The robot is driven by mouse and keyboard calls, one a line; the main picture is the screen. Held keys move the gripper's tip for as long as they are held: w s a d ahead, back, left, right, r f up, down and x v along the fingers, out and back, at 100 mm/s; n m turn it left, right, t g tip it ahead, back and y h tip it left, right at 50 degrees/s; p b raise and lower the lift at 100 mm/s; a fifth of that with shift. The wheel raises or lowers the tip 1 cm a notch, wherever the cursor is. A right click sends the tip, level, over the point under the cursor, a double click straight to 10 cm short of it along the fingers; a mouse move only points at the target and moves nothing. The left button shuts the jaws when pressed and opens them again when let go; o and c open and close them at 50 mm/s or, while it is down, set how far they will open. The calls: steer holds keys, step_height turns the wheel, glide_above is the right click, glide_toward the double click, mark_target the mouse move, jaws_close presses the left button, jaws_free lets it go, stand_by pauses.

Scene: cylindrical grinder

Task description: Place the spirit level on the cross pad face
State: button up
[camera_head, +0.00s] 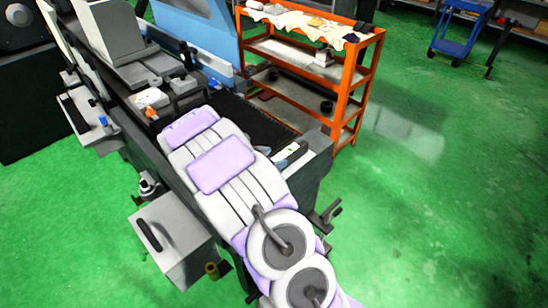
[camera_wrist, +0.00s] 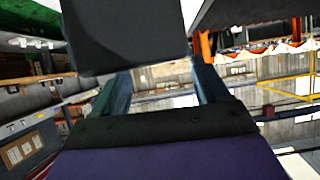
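My gripper (camera_wrist: 162,68) shows in the wrist view as two dark teal fingers, set apart. A large dark block (camera_wrist: 125,35) covers the fingertips. I cannot tell whether it is held or what it is. In the head view my white and lavender arm reaches over the grinder, and its gripper end is hidden. A small dark piece with white and green marks (camera_head: 291,152) lies on the near right end of the grinder bed; it may be the spirit level, but it is too small to be sure. I cannot pick out the cross pad face for certain.
The grinder (camera_head: 160,72) fills the left, with small parts on its bed. A grey box (camera_head: 172,240) with a dark handle sticks out at its near side. An orange shelf cart (camera_head: 345,95) stands behind it. A blue cart (camera_head: 458,40) is far right. Green floor is clear at right.

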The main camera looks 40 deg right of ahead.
steer(key=shift+a+r, duration=0.15)
steer(key=shift+a, duration=0.3)
steer(key=shift+d, duration=0.6)
steer(key=shift+a+r+p, duration=0.25)
steer(key=shift+p, duration=0.05)
steer(key=p+v, duration=0.2)
steer(key=v, duration=0.8)
steer(key=shift+s+a, duration=0.15)
